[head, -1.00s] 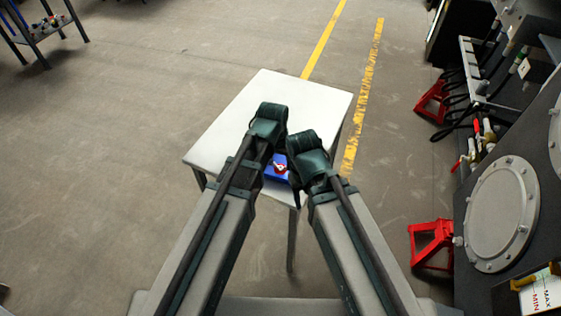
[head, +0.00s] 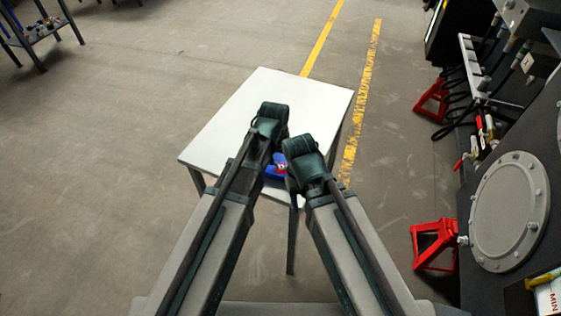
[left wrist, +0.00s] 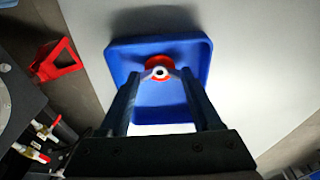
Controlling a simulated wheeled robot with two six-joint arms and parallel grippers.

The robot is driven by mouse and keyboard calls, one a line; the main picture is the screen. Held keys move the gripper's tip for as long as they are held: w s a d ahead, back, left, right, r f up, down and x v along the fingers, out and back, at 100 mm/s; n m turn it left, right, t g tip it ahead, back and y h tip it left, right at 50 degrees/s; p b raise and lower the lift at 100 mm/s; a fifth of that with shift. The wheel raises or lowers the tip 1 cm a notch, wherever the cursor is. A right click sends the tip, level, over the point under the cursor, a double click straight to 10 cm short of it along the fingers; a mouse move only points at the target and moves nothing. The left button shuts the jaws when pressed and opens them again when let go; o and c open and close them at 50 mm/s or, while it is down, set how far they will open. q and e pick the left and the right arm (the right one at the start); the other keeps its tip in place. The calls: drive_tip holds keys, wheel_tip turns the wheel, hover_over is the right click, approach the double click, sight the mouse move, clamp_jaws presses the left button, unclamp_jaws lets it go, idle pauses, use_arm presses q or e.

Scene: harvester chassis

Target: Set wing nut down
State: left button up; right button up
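The red wing nut (left wrist: 160,66), with a pale ring at its middle, shows between the fingertips of my left gripper (left wrist: 160,77) in the left wrist view. The fingers look shut on its sides. It is over or in the blue tray (left wrist: 122,60); whether it touches the tray floor I cannot tell. In the head view the wing nut (head: 281,168) shows small between my two wrists, against the blue tray (head: 272,181). My right gripper (head: 306,160) is beside the left one, its fingers hidden.
The tray stands near the front edge of a white table (head: 225,135), whose left and far parts are bare. To the right are the dark chassis with a round cover (head: 510,211) and red stands (head: 433,244). A shelf (head: 38,32) stands far left.

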use_arm(q)
drive_tip(key=o, duration=0.4)
drive_tip(key=shift+c, duration=0.2)
drive_tip(key=shift+r, duration=0.1)
wheel_tip(320, 180, up, 12)
drive_tip(key=s+p, duration=0.1)
drive_tip(key=p, duration=1.1)
drive_tip(key=shift+s+a, duration=0.35)
drive_tip(key=shift+a, duration=0.1)
drive_tip(key=s+a+g+y, duration=0.1)
drive_tip(key=s+a, duration=0.3)
drive_tip(key=s, duration=0.9)
drive_tip(key=shift+a+g+y, duration=0.2)
drive_tip(key=shift+g+y, duration=0.2)
drive_tip(key=shift+y, duration=0.1)
